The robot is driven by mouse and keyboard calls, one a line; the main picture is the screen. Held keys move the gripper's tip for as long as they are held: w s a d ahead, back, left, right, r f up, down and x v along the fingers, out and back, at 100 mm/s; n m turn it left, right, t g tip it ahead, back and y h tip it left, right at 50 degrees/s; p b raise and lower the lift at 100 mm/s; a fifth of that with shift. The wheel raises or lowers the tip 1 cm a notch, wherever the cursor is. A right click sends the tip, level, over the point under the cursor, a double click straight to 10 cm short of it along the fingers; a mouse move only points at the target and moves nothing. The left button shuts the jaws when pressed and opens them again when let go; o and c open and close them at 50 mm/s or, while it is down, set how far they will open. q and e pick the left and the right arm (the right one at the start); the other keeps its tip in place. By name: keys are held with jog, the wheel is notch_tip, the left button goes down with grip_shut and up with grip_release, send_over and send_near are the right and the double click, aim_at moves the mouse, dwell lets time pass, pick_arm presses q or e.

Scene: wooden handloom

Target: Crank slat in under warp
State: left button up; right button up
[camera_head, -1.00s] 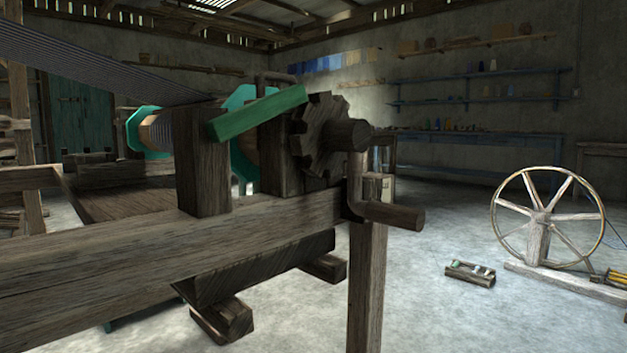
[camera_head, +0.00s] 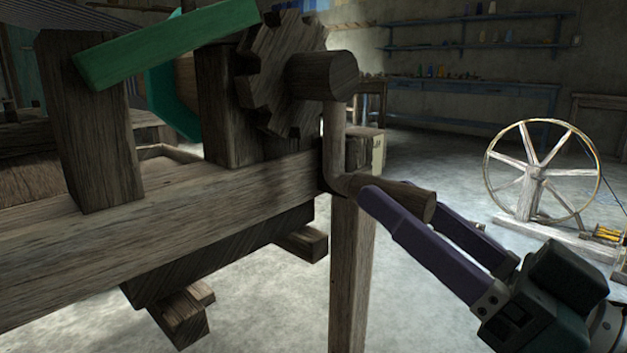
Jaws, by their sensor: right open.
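The wooden crank (camera_head: 336,135) hangs down from the hub beside the toothed wheel (camera_head: 278,75) at the loom's near end. Its handle (camera_head: 408,198) points right at the bottom. My right gripper (camera_head: 400,200) is open, its two purple fingers on either side of the handle, one in front and one partly hidden behind it. I cannot tell whether they touch it. The green slat (camera_head: 165,45) lies tilted over the post tops, its right end higher, near the wheel. The warp (camera_head: 165,14) shows only in part at the top left. My left gripper is not in view.
The loom's long side beam (camera_head: 180,215) and a leg (camera_head: 350,270) stand close to the left of my right gripper. A spinning wheel (camera_head: 533,170) stands on the floor at the right. Shelves (camera_head: 470,48) line the back wall.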

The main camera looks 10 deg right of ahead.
aim_at(368, 176)
jog(key=shift+b+x, duration=0.4)
jog(key=shift+x, duration=1.9)
grip_shut()
